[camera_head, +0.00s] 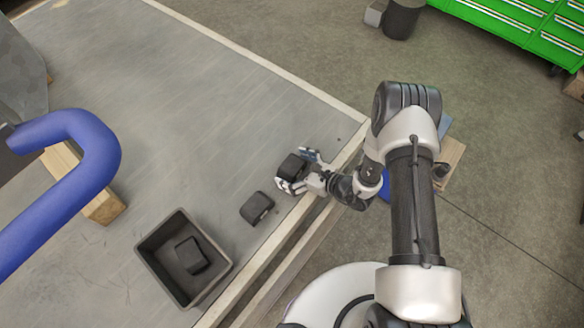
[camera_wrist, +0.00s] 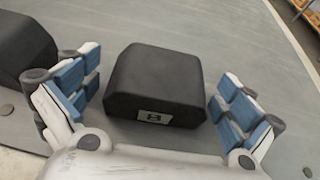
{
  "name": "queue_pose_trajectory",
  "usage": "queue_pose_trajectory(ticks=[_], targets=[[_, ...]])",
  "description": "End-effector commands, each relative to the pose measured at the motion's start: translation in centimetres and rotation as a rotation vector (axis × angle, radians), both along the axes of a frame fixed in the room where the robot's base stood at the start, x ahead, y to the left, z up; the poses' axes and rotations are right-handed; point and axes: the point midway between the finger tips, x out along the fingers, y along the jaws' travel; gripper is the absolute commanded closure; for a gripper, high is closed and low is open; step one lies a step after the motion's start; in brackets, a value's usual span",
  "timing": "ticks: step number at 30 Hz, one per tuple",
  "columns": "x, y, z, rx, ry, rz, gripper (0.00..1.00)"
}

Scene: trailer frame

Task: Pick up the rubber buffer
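A black, block-shaped rubber buffer (camera_wrist: 155,80) with a small pale label lies on the grey table between the two blue-padded fingers of my gripper (camera_wrist: 157,100). In the head view the same buffer (camera_head: 292,166) is at the table's right edge, with my gripper (camera_head: 300,170) reaching in from the right. A second black buffer (camera_head: 257,208) lies to the lower left, also in the wrist view (camera_wrist: 22,50). A third buffer (camera_head: 192,255) lies inside the dark bin.
The open dark bin (camera_head: 152,245) stands on the table (camera_head: 185,100) at lower left. A blue curved tube (camera_head: 85,125) and a wooden block (camera_head: 104,207) are at the left. The table's upper middle is clear. Green drawers (camera_head: 510,18) stand far off.

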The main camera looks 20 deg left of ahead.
Motion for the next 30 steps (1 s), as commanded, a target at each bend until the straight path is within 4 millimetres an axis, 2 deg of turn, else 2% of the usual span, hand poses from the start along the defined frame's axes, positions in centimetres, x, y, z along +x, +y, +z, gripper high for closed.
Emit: queue_pose_trajectory(ticks=[2, 22, 30], targets=[[0.00, -0.01, 0.02, 0.000, 0.000, 0.000, 0.07], [-0.03, -0.02, 0.01, 0.000, 0.000, 0.000, 0.52], [0.01, -0.01, 0.17, 0.001, -0.001, 0.000, 0.53]])
